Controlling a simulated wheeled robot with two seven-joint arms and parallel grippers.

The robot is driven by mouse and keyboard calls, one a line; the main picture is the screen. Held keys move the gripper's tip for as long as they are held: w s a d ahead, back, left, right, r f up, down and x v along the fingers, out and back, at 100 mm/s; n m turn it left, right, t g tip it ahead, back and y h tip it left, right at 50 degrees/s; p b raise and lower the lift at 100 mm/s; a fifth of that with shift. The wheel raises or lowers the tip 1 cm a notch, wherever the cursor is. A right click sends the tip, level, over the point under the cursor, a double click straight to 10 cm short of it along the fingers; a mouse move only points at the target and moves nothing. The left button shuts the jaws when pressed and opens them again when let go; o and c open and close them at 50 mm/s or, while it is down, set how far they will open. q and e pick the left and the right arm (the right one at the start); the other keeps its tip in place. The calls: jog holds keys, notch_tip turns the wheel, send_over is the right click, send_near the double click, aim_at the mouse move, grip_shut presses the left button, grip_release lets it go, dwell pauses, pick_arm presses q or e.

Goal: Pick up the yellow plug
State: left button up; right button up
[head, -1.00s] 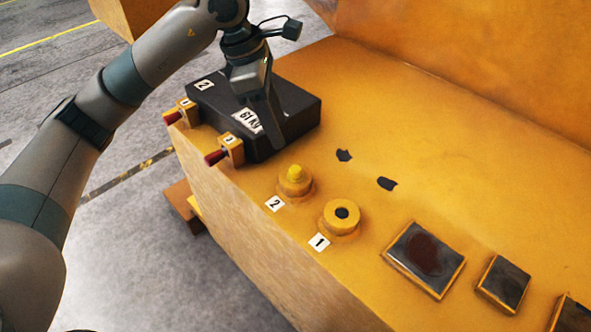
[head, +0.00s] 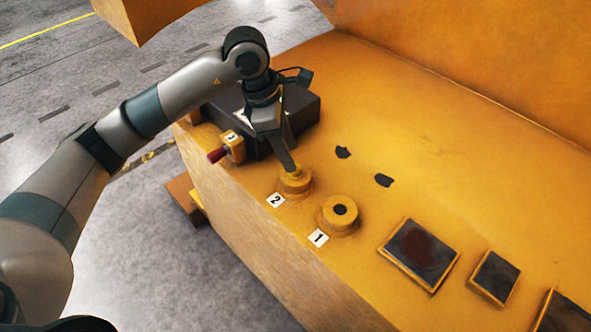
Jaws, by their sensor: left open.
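The yellow plug (head: 297,170) sits in the round yellow boss (head: 296,186) beside the label 2, on top of the yellow casting. Only a small part of the plug shows, because my left gripper (head: 289,166) is in front of it. The gripper points down with its fingertips at the plug. It is open, and I cannot tell whether the fingers touch the plug or stand around it. My right gripper is not in view.
A second boss (head: 340,211) with a dark open hole stands beside label 1. A dark box (head: 301,108) lies behind my left gripper, near a red-tipped fitting (head: 217,155). Dark rectangular plates (head: 419,253) lie to the right. The casting's top (head: 430,130) is mostly clear.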

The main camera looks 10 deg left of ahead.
aim_at(298, 174)
pick_arm(q)
jog(key=shift+d+f+p, duration=0.15)
jog(key=shift+f+p, duration=0.4)
jog(key=shift+p, duration=0.1)
jog(key=p+x, duration=0.1)
jog(key=x, duration=0.2)
jog(key=shift+w, duration=0.1)
jog(key=shift+f, duration=0.3)
jog(key=shift+c, duration=0.6)
grip_shut()
